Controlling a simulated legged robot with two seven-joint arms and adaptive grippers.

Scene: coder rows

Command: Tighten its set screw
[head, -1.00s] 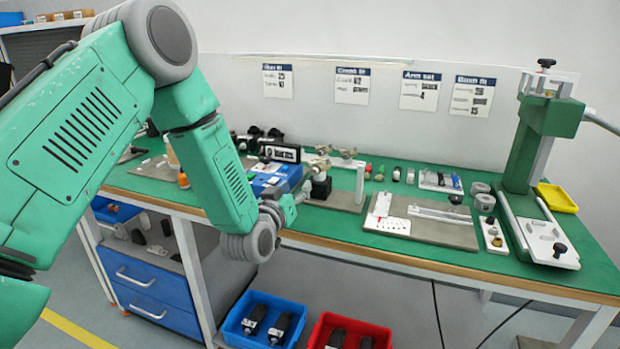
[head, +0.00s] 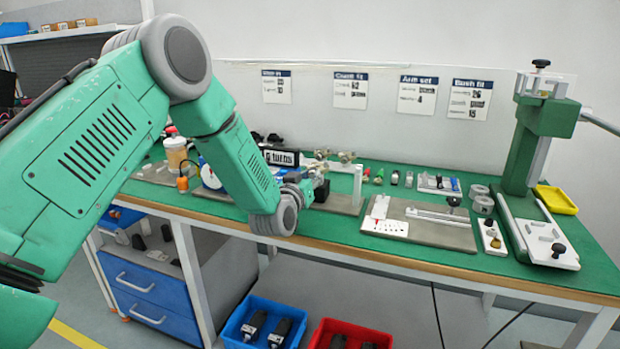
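My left arm comes in from the left, and its gripper (head: 303,187) is at the bench's near side, beside a small black block (head: 321,191) on a grey plate (head: 345,203). The gripper is small and partly hidden by my wrist, so I cannot tell if its fingers are open or touch the block. Brass-coloured knobs (head: 346,157) show behind the block, and a white upright post (head: 358,184) stands to its right. No set screw can be made out at this size. My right gripper is not in view.
A grey board (head: 455,236) with a white card (head: 384,226) and a rail lies right of the post. A green press (head: 535,150) stands at the right. A jar (head: 177,152) is at the left. Blue (head: 235,325) and red (head: 324,330) bins sit below.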

